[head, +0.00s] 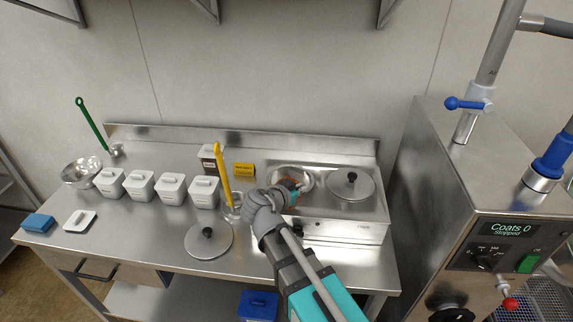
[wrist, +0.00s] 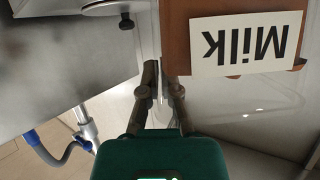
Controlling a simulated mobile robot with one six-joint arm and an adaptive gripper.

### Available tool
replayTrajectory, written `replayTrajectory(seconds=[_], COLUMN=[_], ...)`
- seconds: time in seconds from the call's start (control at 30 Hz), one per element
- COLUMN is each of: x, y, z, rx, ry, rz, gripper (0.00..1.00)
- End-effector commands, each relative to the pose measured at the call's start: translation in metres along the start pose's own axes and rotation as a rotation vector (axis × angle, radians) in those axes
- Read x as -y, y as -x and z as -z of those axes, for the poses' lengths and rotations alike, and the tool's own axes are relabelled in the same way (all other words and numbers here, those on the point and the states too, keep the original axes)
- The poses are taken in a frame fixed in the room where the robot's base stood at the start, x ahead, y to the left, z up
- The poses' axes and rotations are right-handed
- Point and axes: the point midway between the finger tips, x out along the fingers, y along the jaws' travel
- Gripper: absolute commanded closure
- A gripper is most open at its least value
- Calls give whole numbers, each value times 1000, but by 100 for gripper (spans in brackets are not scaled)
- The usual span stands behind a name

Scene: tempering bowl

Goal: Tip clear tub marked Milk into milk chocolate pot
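In the wrist view a clear tub (wrist: 235,115) with brown contents bears a white label reading "Milk" (wrist: 245,45), upside down in the picture. The fingers of my gripper (wrist: 161,85) are at the tub's left edge and appear closed on its thin wall. In the head view my gripper (head: 288,193) is at the front of the open left pot (head: 294,172) in the steel warmer. The tub is small and mostly hidden there by my wrist. I cannot tell whether anything is pouring. No readable name shows on the pot.
The right pot wears a steel lid (head: 350,184). Another lid (head: 208,240) lies on the counter. A yellow-handled tool (head: 222,170) stands close left of my wrist. Several white lidded tubs (head: 172,187) line the left. A coating machine (head: 490,180) stands right.

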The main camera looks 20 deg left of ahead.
Motion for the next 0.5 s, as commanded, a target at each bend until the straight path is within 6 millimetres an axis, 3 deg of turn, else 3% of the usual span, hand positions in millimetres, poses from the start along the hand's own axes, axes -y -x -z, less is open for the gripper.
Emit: replayTrajectory(seconds=[0.27,0.5], x=[20,54], y=[-7,-22], z=[7,22], rx=[-1,-8], ry=[-25,-83], rz=[-55,-187], gripper=[100,100])
